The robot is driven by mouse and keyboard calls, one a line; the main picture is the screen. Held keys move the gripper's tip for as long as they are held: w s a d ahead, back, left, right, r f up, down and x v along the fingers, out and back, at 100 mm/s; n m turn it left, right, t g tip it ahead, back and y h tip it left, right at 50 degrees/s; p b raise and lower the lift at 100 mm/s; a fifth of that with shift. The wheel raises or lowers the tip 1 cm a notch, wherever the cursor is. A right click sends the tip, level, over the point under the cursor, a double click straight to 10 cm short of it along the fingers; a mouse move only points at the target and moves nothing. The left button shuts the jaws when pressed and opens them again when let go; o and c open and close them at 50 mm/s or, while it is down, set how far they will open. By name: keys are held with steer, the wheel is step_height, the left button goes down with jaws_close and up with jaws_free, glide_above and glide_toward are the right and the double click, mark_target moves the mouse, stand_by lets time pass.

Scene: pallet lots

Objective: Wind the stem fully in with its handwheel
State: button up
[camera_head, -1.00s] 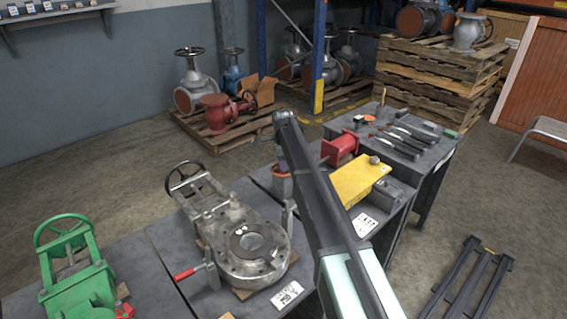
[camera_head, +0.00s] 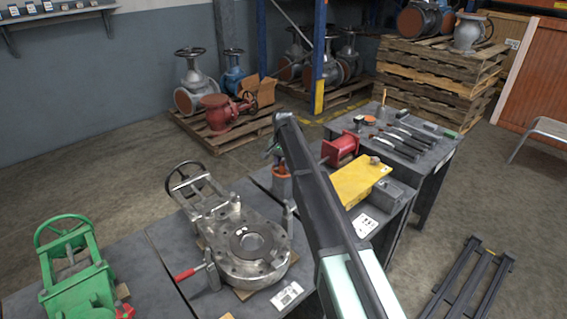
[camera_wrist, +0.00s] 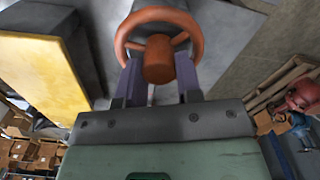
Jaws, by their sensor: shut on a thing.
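An orange handwheel (camera_wrist: 196,38) with a thick hub (camera_wrist: 158,60) fills the upper middle of the wrist view, a grey body showing behind it. The two purple-grey fingers of my gripper (camera_wrist: 159,88) stand on either side of the hub, shut on the handwheel. In the head view the orange part (camera_head: 281,186) stands on the bench just left of my arm, with my gripper (camera_head: 277,158) above it. My arm hides some of it. The stem cannot be made out in either view.
A grey flanged valve (camera_head: 222,222) with a red-handled clamp stands to the left, a green valve (camera_head: 75,270) beyond it. A red spool (camera_head: 340,148) and a yellow block (camera_head: 359,179) sit close on the right. Tools (camera_head: 408,138) lie on the farther bench.

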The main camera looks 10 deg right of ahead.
steer(key=n, duration=0.4)
steer(key=shift+n, duration=0.3)
steer(key=n, duration=0.5)
steer(key=shift+a, duration=0.15)
steer(key=n, duration=0.9)
steer(key=shift+s+a+n, duration=0.1)
steer(key=shift+n, duration=0.2)
steer(key=n, duration=0.9)
steer(key=shift+s, duration=0.15)
steer(key=n, duration=0.4)
steer(key=shift+n, duration=0.3)
steer(key=n, duration=0.4)
steer(key=shift+s+n, duration=0.1)
steer(key=shift+n, duration=0.2)
